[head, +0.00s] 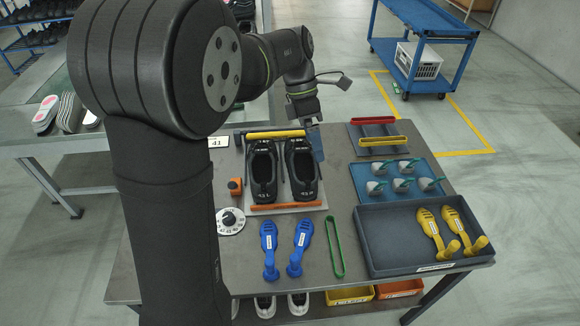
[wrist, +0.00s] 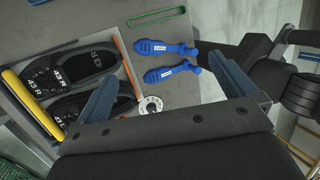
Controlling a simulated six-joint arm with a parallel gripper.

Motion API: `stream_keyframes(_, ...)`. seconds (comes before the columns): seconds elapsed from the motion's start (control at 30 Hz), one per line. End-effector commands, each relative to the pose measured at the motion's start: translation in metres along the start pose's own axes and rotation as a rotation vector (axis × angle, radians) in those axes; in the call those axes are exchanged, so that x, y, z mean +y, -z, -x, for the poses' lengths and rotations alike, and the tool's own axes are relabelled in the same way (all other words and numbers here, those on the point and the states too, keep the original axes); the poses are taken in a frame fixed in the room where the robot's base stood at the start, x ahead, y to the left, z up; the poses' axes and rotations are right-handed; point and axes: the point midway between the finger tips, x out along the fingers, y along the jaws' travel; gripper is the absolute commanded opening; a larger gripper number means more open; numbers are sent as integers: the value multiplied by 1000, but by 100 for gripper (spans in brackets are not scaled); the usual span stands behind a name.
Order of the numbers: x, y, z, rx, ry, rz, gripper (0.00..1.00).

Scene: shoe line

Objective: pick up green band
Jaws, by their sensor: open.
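The green band (head: 335,247) is a long narrow loop lying flat on the grey table, right of two blue shoe trees (head: 296,249). In the wrist view the green band (wrist: 157,16) lies near the top edge, apart from the blue shoe trees (wrist: 165,60). My gripper (head: 318,143) is above the right black shoe at the back of the table, well away from the band. In the wrist view its two blue-grey fingers (wrist: 168,88) are spread wide with nothing between them.
Two black shoes (head: 262,176) sit between yellow and orange bars. A dark tray (head: 410,268) with two yellow shoe trees stands right of the band. Behind it are a blue tray (head: 363,192) and a rack with red and yellow bands (head: 376,119). A dial (head: 231,221) stands at left.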

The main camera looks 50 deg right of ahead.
Motion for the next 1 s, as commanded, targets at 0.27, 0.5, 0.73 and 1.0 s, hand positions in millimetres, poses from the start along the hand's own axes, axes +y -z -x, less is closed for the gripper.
stream_keyframes(0.27, 0, 0, 0, 0, 1, 0, 84)
stream_keyframes(0.5, 0, 0, 0, 0, 1, 0, 52)
stream_keyframes(0.73, -1, -1, -2, 4, -2, -16, 52)
stream_keyframes(1.0, -19, -18, -57, 118, -71, -472, 52)
